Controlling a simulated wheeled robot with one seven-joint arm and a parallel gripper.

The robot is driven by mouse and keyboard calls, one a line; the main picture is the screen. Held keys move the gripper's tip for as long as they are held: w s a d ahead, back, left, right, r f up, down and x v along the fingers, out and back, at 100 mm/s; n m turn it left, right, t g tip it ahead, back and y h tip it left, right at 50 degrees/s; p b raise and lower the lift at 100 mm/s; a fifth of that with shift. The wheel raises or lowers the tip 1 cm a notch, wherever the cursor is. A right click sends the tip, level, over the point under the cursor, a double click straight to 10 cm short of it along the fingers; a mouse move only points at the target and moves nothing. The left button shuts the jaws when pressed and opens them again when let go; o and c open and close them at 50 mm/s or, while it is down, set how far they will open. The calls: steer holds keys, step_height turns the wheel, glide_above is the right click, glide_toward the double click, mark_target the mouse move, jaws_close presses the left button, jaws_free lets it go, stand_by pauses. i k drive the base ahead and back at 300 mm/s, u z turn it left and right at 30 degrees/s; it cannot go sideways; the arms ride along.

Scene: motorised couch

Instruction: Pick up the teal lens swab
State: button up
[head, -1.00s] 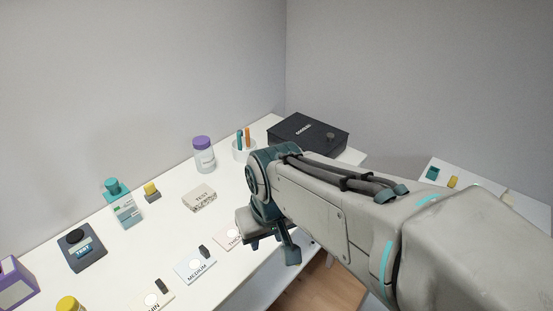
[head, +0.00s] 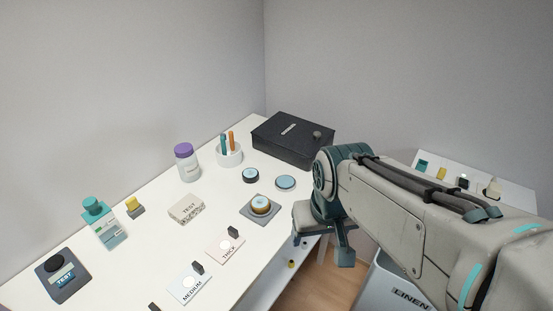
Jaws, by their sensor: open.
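A teal stick (head: 223,143), which looks like the teal lens swab, stands upright beside an orange stick (head: 232,141) in a white cup (head: 229,158) at the back of the white table. The cup hides its lower part. My gripper (head: 321,246) is open and empty, pointing down off the table's right front edge. It is well to the right of the cup and nearer to me, apart from everything.
A black box (head: 293,141) stands right of the cup, and a purple-lidded jar (head: 187,163) left of it. Two round blue-topped tins (head: 251,175) (head: 285,183) and a grey stand (head: 261,208) lie in front. A LINEN bin (head: 405,287) stands right.

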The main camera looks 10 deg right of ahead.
mark_target(222, 141)
steer(key=u, duration=2.3)
steer(key=k, duration=0.9)
steer(key=z, duration=1.4)
steer(key=i, duration=1)
